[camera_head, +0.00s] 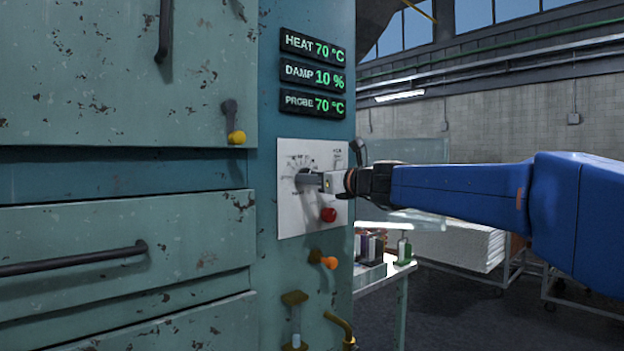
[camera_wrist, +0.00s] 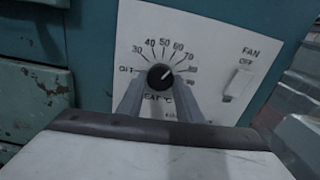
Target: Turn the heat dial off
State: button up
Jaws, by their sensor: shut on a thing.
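The heat dial (camera_wrist: 160,77) is a round black knob with a white pointer mark on a white panel (camera_wrist: 215,45). The mark points up and right, towards the 70 on the printed scale; OFF is printed at the dial's left. My gripper (camera_wrist: 159,92) has one grey finger on each side of the knob, shut on it. The heat display (camera_head: 315,47) reads 70 °C in green.
The fan switch (camera_wrist: 239,84), marked OFF above it, sits right of the dial. A red knob (camera_head: 328,214) is just below my gripper, with an orange-ended lever (camera_head: 329,262) lower down. Damp (camera_head: 314,75) reads 10 %, probe (camera_head: 314,103) 70 °C. A bench (camera_head: 390,283) stands at the right.

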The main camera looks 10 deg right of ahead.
jog(key=n, duration=2.4)
jog(key=shift+w+d+r+n, duration=0.1)
jog(key=shift+r+n, duration=0.1)
jog(key=shift+n, duration=0.2)
dwell(0.4)
jog(key=o, duration=1)
jog(key=shift+o, duration=0.2)
